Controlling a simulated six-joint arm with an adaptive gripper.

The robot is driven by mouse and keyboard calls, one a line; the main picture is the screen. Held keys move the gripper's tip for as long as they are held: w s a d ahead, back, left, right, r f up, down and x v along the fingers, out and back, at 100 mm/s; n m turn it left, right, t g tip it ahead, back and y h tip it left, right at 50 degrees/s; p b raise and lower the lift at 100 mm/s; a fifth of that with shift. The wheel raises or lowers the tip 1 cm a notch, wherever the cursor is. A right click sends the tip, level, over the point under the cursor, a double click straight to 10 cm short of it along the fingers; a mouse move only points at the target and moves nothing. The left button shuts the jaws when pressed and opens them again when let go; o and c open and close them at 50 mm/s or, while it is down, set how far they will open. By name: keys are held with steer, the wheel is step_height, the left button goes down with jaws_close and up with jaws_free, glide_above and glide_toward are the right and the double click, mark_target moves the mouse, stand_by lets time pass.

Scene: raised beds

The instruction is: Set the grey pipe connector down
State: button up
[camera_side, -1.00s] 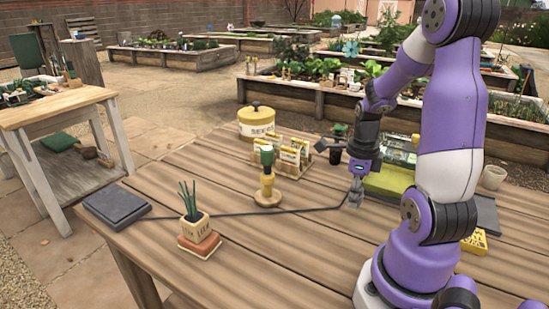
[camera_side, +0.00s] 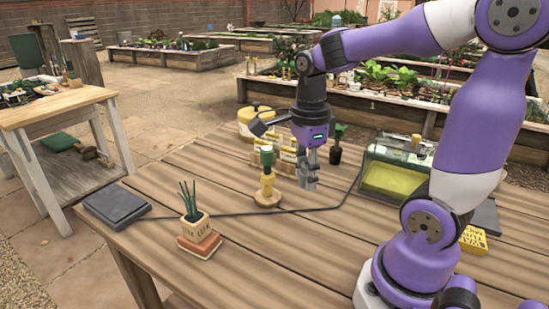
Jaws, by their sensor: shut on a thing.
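My gripper (camera_side: 309,172) points down over the middle of the wooden table (camera_side: 290,250), just right of the yellow-and-green wooden stand. It is shut on the grey pipe connector (camera_side: 310,185), which shows small and grey at the fingertips. The connector appears to be held above the table. The fingers hide part of it, so its exact shape is hard to tell.
The wooden stand with a green top (camera_side: 267,182) is close on the left. Behind are a yellow seed tin (camera_side: 247,125), seed packets and a dark plant pot (camera_side: 336,154). A clear-lidded green box (camera_side: 395,165) stands right. A black cable crosses the table; its front middle is clear.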

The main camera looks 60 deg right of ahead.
steer(key=w+a+r+n, duration=0.2)
steer(key=w+a+n, duration=0.1)
steer(key=n, duration=1)
steer(key=w+a+r+n, duration=0.2)
steer(key=w+a+n, duration=0.1)
steer(key=n, duration=0.9)
steer(key=shift+w+a+r+n, duration=0.25)
steer(key=shift+w+a+n, duration=0.15)
steer(key=shift+w, duration=0.1)
steer(key=s+d+f+m, duration=0.3)
steer(key=s+d+m, duration=0.1)
steer(key=m, duration=1.3)
steer(key=s+d+f+m, duration=0.3)
steer(key=s+d+m, duration=0.1)
steer(key=m, duration=1.3)
steer(key=shift+s, duration=0.9)
